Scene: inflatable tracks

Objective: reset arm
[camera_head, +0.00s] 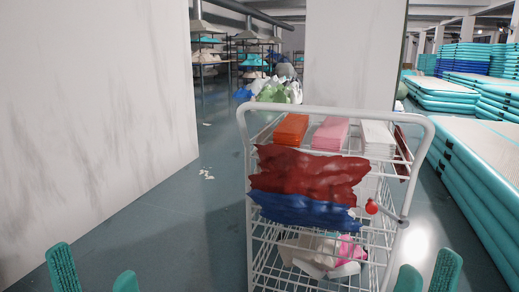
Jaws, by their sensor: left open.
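My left gripper (94,268) shows at the bottom left as two teal ribbed fingers, set well apart with nothing between them. My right gripper (427,268) shows at the bottom right as two teal fingers close to each other. Only their upper ends are in view, so I cannot tell how far they are apart. No object shows in either gripper. Both are in front of a white wire cart (250,215), one on each side of it. The rest of both arms is out of view.
The cart carries an orange block (291,130), a pink block (330,134), a white stack (378,139), and dark red (310,175) and blue (305,210) folded pieces. A white wall (90,120) stands left. Teal inflatable tracks (470,190) lie right.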

